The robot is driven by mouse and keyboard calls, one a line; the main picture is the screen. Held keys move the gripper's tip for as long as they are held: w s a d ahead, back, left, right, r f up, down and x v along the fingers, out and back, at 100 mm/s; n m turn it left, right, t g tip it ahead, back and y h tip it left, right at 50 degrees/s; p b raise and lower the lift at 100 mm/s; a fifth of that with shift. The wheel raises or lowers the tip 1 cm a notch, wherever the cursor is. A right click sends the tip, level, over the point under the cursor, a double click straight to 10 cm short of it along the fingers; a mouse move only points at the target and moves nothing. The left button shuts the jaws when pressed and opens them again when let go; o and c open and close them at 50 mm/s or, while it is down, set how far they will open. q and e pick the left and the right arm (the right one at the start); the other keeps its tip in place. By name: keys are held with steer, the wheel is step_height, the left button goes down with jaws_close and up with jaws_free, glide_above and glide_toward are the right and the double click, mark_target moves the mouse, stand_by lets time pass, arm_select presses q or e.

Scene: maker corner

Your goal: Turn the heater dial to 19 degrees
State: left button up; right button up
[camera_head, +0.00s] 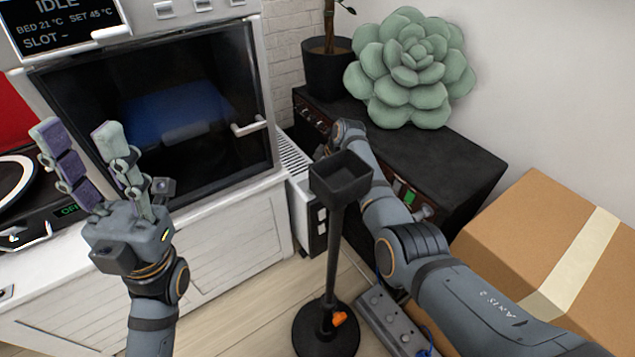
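The heater (303,205) is a narrow white unit with a slatted top, standing between the white cabinet and the black cabinet. Its front has a dark strip with pale controls. I cannot make out the dial or a degree reading. My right arm reaches in from the lower right, and its wrist end is just right of the heater's far end. The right gripper's fingers are hidden or too small to tell, partly behind the black square tray of a stand. My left gripper (76,134) is open and empty, raised in front of the printer, away from the heater.
A black stand (336,240) with a square tray rises before the heater. A printer (160,110) with a dark door sits left on a white cabinet (215,230). A black cabinet (445,160) carries a succulent (410,70) and potted plant. A cardboard box (535,240) and power strip (385,315) lie right.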

stand_by(0.3)
steer(key=c, duration=1.2)
